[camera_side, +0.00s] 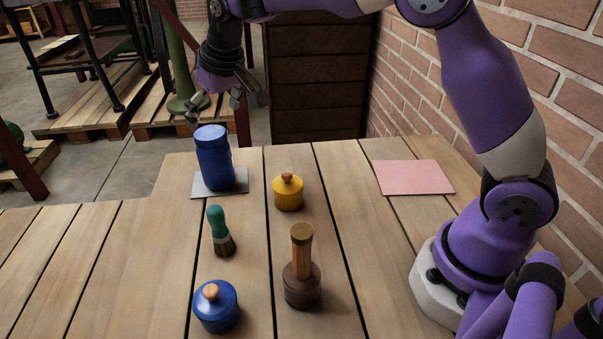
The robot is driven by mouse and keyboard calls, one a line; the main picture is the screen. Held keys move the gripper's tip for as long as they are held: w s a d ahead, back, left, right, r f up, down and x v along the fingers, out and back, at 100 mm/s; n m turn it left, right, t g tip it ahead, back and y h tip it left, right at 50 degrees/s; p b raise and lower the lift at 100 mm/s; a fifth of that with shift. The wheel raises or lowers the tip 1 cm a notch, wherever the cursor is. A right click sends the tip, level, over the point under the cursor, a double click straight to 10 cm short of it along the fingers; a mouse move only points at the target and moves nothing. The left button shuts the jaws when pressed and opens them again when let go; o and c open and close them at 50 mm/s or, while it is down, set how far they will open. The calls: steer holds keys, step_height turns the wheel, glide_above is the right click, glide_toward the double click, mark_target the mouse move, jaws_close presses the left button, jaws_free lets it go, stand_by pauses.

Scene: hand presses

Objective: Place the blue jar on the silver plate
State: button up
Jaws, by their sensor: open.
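A tall blue jar (214,158) stands upright on a flat silver-grey plate (238,186) at the back left of the table. The plate's edges show around the jar's base. My gripper (214,108) is above and just behind the top of the jar in the picture. Its fingers are spread and hold nothing, and it appears apart from the jar. A short blue pot with a wooden knob (217,307) stands at the front of the table.
A yellow pot with a wooden knob (288,193), a green-handled brush (219,232) and a wooden stamp-like tool (302,270) stand on the wooden table (120,255). A pink sheet (414,177) lies at the back right. A brick wall is on the right. The table's left side is clear.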

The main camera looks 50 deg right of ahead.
steer(key=s+d+r, duration=0.3)
steer(key=s+r, duration=0.4)
steer(key=s, duration=0.3)
steer(key=s+d+f, duration=0.1)
steer(key=s+f, duration=0.1)
steer(key=s, duration=0.6)
steer(key=s+d+f+t, duration=0.1)
steer(key=s+f, duration=0.1)
steer(key=s, duration=0.5)
steer(key=shift+s+f, duration=0.35)
